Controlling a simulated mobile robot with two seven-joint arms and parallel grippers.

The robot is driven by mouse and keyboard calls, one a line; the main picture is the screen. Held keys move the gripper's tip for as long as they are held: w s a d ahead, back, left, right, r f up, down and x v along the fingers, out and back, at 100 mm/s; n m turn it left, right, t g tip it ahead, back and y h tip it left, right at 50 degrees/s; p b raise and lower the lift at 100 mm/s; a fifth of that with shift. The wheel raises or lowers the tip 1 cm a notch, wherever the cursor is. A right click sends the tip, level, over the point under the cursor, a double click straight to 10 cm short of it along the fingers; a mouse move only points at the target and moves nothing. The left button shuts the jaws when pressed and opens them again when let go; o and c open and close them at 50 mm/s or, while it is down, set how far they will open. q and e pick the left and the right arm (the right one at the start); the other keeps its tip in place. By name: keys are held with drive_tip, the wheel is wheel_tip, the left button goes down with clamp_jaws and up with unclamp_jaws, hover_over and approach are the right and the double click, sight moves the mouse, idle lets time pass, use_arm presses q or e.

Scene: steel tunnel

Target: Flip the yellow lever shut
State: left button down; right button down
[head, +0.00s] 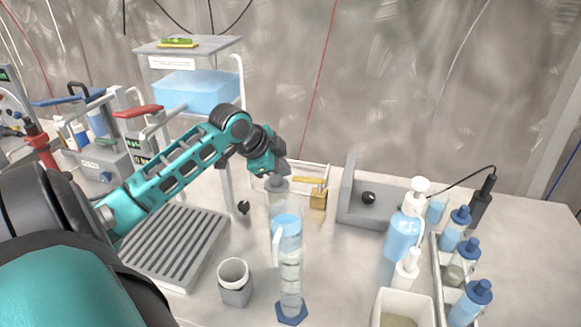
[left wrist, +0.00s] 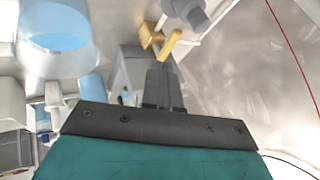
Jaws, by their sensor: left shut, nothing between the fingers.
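The yellow lever (head: 307,181) sits on a small brass valve body (head: 318,199) at the back middle of the bench. In the head view it lies roughly level, its free end pointing left. My left gripper (head: 281,178) is just left of the lever's free end, pointing down, with its fingers closed and empty. In the left wrist view the yellow lever (left wrist: 170,46) and brass body (left wrist: 151,38) lie just beyond my closed fingertips (left wrist: 163,66). I cannot tell whether the fingers touch the lever. My right gripper is in neither view.
A tall measuring cylinder (head: 290,262) stands close in front of my left gripper. A grey ribbed rack (head: 175,245) and a grey cup (head: 235,284) are left of it. A grey angled stand (head: 347,200) and bottles (head: 402,238) are on the right. A blue tank (head: 200,92) is behind.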

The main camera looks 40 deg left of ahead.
use_arm(q)
drive_tip(key=x, duration=0.8)
drive_tip(key=shift+w+f, duration=0.2)
drive_tip(key=shift+f, duration=0.15)
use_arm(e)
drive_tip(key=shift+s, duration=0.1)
